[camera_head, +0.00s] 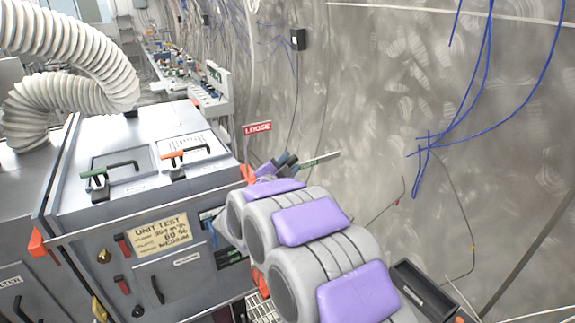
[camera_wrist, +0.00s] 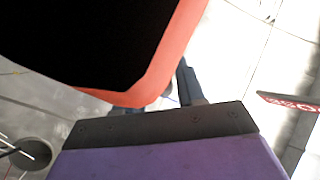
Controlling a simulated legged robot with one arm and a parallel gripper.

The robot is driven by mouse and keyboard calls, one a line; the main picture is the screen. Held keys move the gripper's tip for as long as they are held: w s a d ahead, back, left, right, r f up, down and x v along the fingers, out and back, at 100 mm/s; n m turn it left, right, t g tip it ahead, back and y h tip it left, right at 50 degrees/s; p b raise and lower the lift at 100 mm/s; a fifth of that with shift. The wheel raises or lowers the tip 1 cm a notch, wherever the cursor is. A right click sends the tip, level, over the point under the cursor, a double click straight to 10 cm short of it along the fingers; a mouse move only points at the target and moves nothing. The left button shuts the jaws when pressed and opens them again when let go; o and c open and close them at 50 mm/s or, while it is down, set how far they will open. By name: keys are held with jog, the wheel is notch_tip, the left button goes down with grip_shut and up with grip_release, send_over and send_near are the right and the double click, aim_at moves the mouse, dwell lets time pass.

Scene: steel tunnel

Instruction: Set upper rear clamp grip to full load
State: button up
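A grey unit-test cabinet (camera_head: 100,215) stands left of my arm. A red sign reading "LOOSE" (camera_head: 257,127) stands by its rear right corner, and its edge shows in the wrist view (camera_wrist: 290,103). A thin green-and-white strip (camera_head: 318,160) sticks out to the right below the sign; its text is unreadable. My gripper (camera_head: 285,161) is beside that corner, partly hidden behind my arm. A dark finger-like part (camera_wrist: 190,85) shows in the wrist view, but not whether the fingers are apart. An orange-edged black part (camera_wrist: 150,80) fills the wrist view's upper left. I cannot make out the clamp grip itself.
The cabinet top has a green-ended handle (camera_head: 108,172) and an orange-ended handle (camera_head: 187,154). A white corrugated hose (camera_head: 80,50) arches at the left. A wall with blue cables (camera_head: 460,135) rises at the right. Orange corner pieces (camera_head: 37,243) jut from the cabinet.

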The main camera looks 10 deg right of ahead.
grip_shut()
dwell(0.3)
jog(key=shift+w+d+f+m+g+y+p, duration=0.1)
jog(key=shift+d+f+m+g+y+p, duration=0.1)
jog(key=shift+f+m+g+y+p, duration=0.25)
jog(key=shift+d+f+m+g+y+p, duration=0.15)
jog(key=shift+d+f+g+y+p, duration=0.1)
jog(key=shift+f+p, duration=0.25)
jog(key=shift+f, duration=0.4)
jog(key=shift+o, duration=1.5)
grip_release()
jog(key=shift+r, duration=0.1)
